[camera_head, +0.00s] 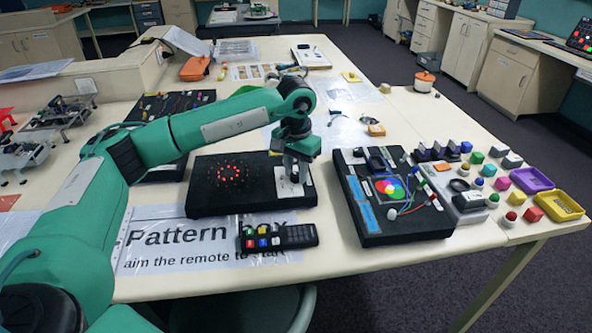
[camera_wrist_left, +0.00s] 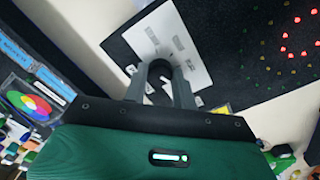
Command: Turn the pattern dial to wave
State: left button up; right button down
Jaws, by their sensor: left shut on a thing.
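The black pattern board (camera_head: 214,201) lies on the table with a lit ring of red lights (camera_head: 229,174). Its white dial plate (camera_head: 294,190) is at the board's right end. It also shows in the left wrist view (camera_wrist_left: 186,47), with small labels too blurred to read. My left gripper (camera_head: 291,172) reaches down over this plate. In the left wrist view its fingers (camera_wrist_left: 160,90) are shut on the dark dial (camera_wrist_left: 158,67), which has a white mark. The fingers hide part of the dial, and I cannot tell which label it points to. My right gripper is not in view.
A black remote (camera_head: 298,236) with coloured buttons lies in front of the board on a paper sign (camera_head: 165,240). A second black board with a colour wheel (camera_head: 389,188) stands close on the right. Blocks and trays (camera_head: 532,181) crowd the far right.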

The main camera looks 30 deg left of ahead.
aim_at(296, 174)
pick_arm(q)
jog(key=o, duration=1)
jog(key=shift+r, duration=0.35)
notch_tip(296, 174, up, 13)
jog(key=b, duration=0.1)
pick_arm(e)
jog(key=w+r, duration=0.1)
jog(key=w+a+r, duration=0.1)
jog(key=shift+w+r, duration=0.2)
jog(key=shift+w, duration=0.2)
pick_arm(q)
jog(key=shift+r, duration=0.15)
